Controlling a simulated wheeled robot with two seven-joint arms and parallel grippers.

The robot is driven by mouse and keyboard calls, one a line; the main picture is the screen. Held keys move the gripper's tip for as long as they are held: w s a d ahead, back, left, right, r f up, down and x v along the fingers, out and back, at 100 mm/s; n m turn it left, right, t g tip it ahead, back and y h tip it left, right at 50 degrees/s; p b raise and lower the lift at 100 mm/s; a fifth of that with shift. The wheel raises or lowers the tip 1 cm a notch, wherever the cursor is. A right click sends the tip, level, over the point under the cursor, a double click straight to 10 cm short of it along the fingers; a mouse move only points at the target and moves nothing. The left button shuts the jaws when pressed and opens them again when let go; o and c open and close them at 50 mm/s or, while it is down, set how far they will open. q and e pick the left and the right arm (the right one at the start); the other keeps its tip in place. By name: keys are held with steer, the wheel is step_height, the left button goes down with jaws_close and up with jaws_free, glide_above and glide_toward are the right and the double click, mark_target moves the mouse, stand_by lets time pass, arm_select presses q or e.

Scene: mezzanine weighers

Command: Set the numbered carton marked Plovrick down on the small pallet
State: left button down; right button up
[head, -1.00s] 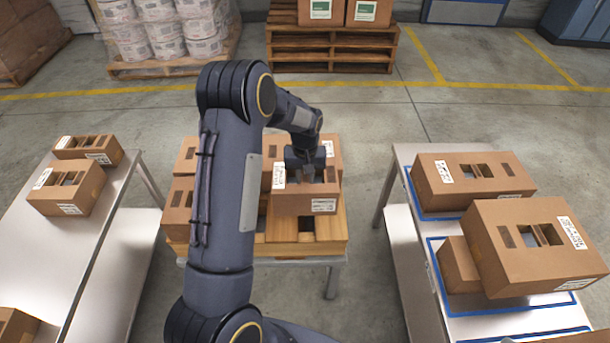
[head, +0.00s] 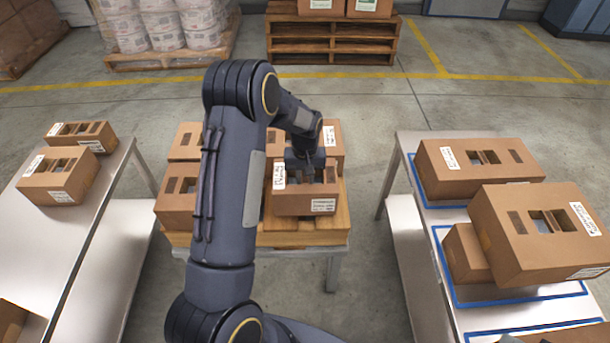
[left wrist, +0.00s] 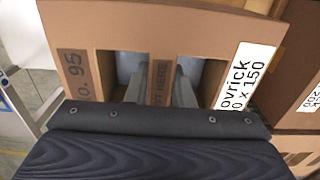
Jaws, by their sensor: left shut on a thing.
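The carton marked Plovrick (head: 290,204) is a brown box with slots in its top and white labels. The left wrist view shows "ovrick" on the carton's label (left wrist: 243,80) and "95" at its other end. My left gripper (head: 305,172) is shut on the carton at its top slots, its fingers (left wrist: 165,82) down in the openings. The carton is level over the front right part of the small wooden pallet (head: 300,238). I cannot tell whether it touches the pallet. My left arm hides part of the pallet. My right gripper is not in view.
Other cartons stand on the pallet's left (head: 175,207) and behind the held one (head: 332,145). A left table (head: 60,240) bears several cartons. A right table with blue outlines holds more, including a large carton (head: 510,250) nearby. Open floor lies beyond.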

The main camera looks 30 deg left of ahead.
arm_select(q)
steer(key=shift+f+b, duration=1)
steer(key=shift+f, duration=0.5)
steer(key=shift+f, duration=0.2)
steer(key=c, duration=1.2)
jaws_free()
steer(key=shift+o, duration=0.2)
step_height(320, 180, up, 8)
steer(key=s+d+r+m+t+h+p, duration=0.1)
steer(key=s+d+r+t, duration=0.1)
steer(key=s+r, duration=0.55)
steer(key=s+d+r+m+t+h+p, duration=0.1)
steer(key=s+d+r+h, duration=0.15)
steer(key=s+r, duration=0.5)
steer(key=s+d+r+m+t, duration=0.1)
steer(key=s+d+r, duration=0.1)
steer(key=s, duration=0.4)
steer(key=s+d+r+m+t+p, duration=0.1)
steer(key=s+d+r, duration=0.1)
steer(key=s+d, duration=0.2)
steer(key=s, duration=0.3)
steer(key=shift+s+d+m+t, duration=0.15)
steer(key=shift+d+m+t, duration=0.15)
steer(key=shift+d, duration=0.05)
